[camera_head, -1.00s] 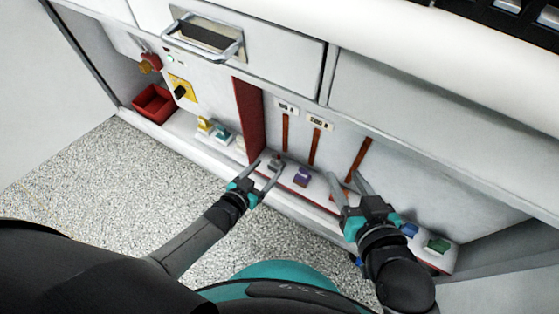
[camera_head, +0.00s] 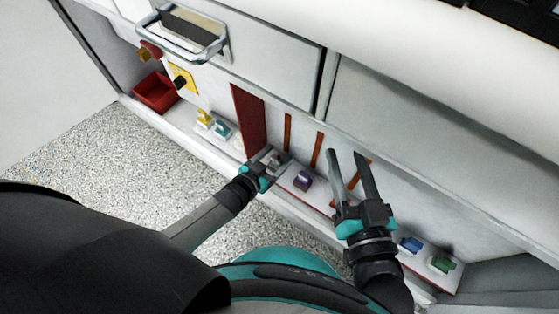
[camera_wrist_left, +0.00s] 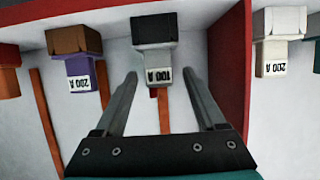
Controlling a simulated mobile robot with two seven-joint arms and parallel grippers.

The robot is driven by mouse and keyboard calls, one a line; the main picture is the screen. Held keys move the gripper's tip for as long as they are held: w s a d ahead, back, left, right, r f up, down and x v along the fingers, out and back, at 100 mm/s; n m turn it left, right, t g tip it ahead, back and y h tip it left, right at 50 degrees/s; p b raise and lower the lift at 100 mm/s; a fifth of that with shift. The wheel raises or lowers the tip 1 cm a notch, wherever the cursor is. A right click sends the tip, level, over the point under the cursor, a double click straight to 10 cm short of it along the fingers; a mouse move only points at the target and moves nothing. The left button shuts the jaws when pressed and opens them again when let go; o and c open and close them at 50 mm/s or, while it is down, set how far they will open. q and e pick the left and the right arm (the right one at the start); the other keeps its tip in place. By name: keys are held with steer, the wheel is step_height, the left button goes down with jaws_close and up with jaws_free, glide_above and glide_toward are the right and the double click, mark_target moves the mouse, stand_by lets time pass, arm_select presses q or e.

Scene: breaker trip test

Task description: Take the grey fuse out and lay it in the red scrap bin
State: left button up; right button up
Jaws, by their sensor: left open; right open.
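The grey fuse (camera_wrist_left: 152,62) has a dark top and a "100 A" label in the left wrist view. It stands ahead of my left gripper (camera_wrist_left: 160,78), whose open fingers are at either side of its lower end, with gaps visible. In the head view my left gripper (camera_head: 278,155) is at the grey fuse's place beside the red divider and partly hides it. My right gripper (camera_head: 348,157) is open and empty in front of the panel, to the right. The red scrap bin (camera_head: 147,98) stands at the far left of the ledge and looks empty.
A purple fuse (camera_head: 303,180) is just right of the grey one. The red divider (camera_head: 250,120) is close on the left. Yellow (camera_head: 204,117) and teal (camera_head: 222,129) pieces lie toward the bin. Blue (camera_head: 409,244) and green (camera_head: 442,264) ones are at right. A drawer handle (camera_head: 190,45) juts out above.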

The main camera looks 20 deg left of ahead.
arm_select(q)
steer(key=shift+c, duration=0.3)
jaws_close()
stand_by(0.4)
stand_by(0.3)
